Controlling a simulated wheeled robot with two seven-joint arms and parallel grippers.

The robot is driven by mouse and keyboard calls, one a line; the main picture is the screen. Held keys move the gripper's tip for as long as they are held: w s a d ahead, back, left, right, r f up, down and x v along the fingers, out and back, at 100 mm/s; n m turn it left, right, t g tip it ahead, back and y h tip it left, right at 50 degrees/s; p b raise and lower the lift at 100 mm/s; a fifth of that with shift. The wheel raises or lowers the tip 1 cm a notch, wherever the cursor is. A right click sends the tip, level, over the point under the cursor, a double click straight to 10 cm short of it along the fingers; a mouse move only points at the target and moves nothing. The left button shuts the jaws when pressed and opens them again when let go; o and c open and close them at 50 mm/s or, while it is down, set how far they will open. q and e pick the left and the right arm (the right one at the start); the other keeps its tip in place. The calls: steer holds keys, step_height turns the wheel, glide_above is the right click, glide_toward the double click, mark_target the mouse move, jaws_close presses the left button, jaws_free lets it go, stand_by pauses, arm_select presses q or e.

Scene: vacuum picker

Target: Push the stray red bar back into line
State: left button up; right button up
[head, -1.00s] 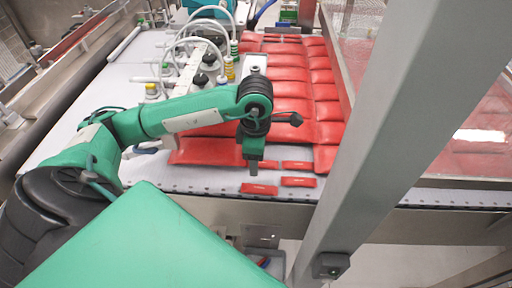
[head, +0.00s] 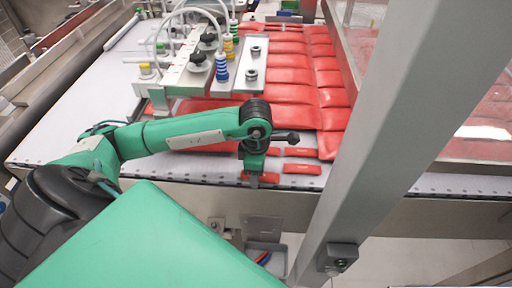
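Several small red bars lie at the near edge of the white conveyor, below the large red packs. One bar (head: 269,178) is at the left of the front row, partly hidden by my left gripper; another bar (head: 301,169) lies to its right. A further bar (head: 298,152) lies behind that one. I cannot tell for sure which bar is the stray one. My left gripper (head: 254,183) points down at the front-left bar, with its tip over the bar's near side; contact is unclear. Its fingers look like one narrow piece, so their opening is unclear. My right gripper is not in view.
The vacuum picker (head: 200,60), with hoses and suction cups, hangs over the conveyor (head: 88,112) behind my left arm. Rows of red packs (head: 288,78) fill the conveyor's right side. A grey post (head: 385,130) stands in front at right. A metal edge rail (head: 395,215) runs along the front.

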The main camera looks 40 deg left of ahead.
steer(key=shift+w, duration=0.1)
arm_select(q)
steer(key=c, duration=1.1)
steer(key=shift+o, duration=0.2)
steer(key=shift+w+a, duration=0.2)
steer(key=shift+w, duration=0.05)
steer(key=shift+w+a+b, duration=0.5)
steer(key=shift+w+b, duration=0.25)
steer(key=shift+w, duration=0.05)
steer(key=shift+w+a, duration=0.25)
steer(key=shift+w, duration=0.25)
steer(key=o, duration=0.8)
steer(key=shift+o, duration=1.2)
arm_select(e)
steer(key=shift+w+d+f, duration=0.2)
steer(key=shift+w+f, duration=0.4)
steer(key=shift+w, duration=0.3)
